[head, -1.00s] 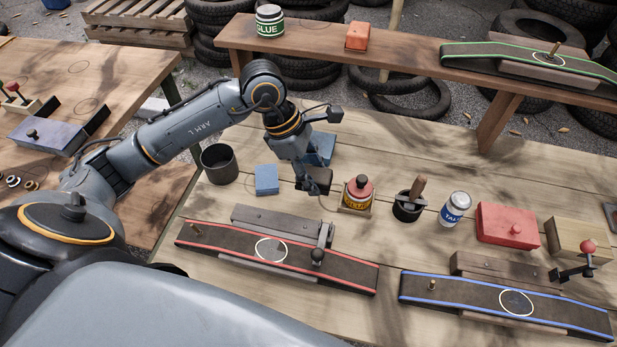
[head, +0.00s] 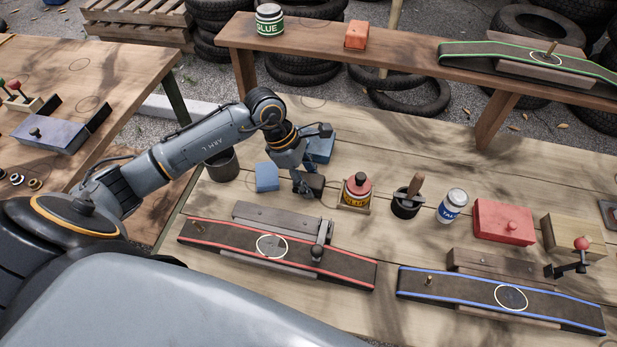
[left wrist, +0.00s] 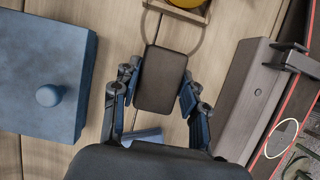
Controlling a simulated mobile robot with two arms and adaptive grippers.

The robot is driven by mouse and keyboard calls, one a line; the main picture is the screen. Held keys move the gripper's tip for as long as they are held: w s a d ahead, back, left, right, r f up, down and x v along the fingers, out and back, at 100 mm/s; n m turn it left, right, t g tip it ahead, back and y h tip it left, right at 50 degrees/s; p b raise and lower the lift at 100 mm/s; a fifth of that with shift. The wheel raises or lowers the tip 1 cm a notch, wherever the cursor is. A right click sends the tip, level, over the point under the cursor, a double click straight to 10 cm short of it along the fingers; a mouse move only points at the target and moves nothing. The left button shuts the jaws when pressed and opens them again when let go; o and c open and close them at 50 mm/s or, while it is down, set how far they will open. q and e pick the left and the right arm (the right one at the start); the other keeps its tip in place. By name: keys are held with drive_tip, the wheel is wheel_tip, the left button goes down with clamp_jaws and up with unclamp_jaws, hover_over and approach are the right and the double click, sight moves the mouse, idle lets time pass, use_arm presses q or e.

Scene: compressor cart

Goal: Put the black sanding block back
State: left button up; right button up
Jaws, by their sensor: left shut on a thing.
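I cannot tell whether the block touches the table. My right gripper is not in view.
A blue block (head: 267,178) and dark cup (head: 222,164) stand left; a blue knobbed box (head: 321,147) is behind. The glue bottle (head: 357,190) is close on the right. A red-edged belt (head: 220,235) lies in front. A raised shelf (head: 400,59) runs along the back.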

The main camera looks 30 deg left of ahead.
use_arm(q)
drive_tip(key=o, duration=1.1)
drive_tip(key=shift+a+r+p, duration=0.1)
drive_tip(key=shift+r+p, duration=0.15)
drive_tip(key=shift+p, duration=0.05)
drive_tip(key=b+v, duration=0.2)
drive_tip(key=v, duration=0.9)
drive_tip(key=shift+r, duration=0.35)
drive_tip(key=shift+a, duration=0.1)
